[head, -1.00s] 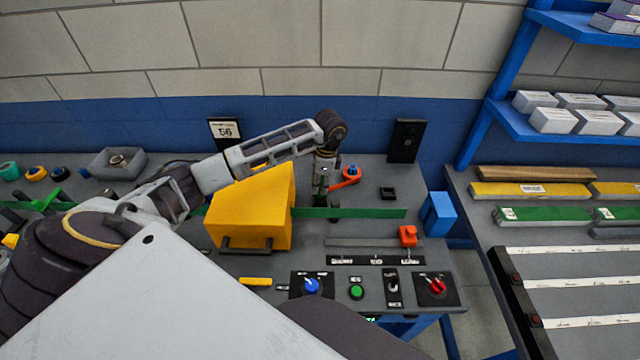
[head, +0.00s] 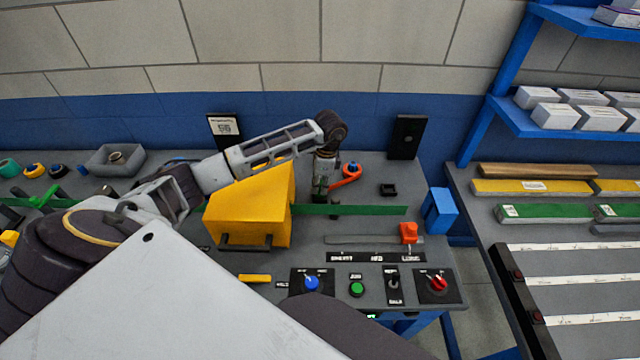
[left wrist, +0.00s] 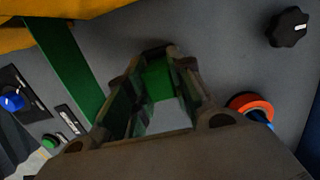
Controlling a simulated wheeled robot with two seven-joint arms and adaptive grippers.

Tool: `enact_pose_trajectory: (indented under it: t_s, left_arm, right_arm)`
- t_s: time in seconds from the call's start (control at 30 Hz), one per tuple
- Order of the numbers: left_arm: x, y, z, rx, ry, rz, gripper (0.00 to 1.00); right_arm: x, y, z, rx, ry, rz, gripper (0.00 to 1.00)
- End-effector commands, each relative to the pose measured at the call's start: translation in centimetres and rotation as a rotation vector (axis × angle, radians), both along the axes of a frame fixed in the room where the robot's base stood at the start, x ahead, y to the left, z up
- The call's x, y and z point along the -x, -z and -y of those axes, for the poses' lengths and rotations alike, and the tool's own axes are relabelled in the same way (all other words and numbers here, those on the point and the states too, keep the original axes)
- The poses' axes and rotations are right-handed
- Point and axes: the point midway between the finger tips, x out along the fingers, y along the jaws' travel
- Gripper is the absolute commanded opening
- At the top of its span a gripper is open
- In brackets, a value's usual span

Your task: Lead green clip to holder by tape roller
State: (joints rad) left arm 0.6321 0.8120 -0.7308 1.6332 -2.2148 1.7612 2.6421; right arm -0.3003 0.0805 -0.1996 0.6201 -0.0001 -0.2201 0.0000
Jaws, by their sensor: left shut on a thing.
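My left gripper (head: 322,190) points down behind the green strip, right of the yellow housing (head: 245,215). In the left wrist view the jaws (left wrist: 155,65) are shut on a green piece (left wrist: 157,82), which I take as the green clip; the fingers hide much of its shape. The green strip (head: 360,210) runs right from the yellow housing and also shows beside the jaws (left wrist: 78,75). An orange roller-like part with a blue centre (head: 347,174) stands just right of the gripper, apart from it. I cannot make out a holder. My right gripper is not in view.
A front panel carries a blue knob (head: 311,284), a green button (head: 356,289) and a red knob (head: 438,284). An orange slider (head: 408,232) and blue block (head: 438,212) stand at the right. A grey bin (head: 112,160) and a green cross-shaped piece (head: 46,198) are at the left.

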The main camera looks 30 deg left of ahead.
Motion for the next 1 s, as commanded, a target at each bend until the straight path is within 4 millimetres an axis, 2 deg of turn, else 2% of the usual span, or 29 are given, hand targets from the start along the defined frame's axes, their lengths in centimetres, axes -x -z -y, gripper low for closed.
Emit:
enact_pose_trajectory:
  t_s: [0.37, 1.0]
  left_arm:
    - [0.0, 0.1, 0.0, 0.0, 0.0, 0.0, 0.0]
    - [0.0, 1.6, 0.0, -0.001, 0.0, -0.001, 0.0]
  right_arm:
    - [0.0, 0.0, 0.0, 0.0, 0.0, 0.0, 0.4]
    - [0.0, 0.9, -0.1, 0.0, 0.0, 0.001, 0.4]
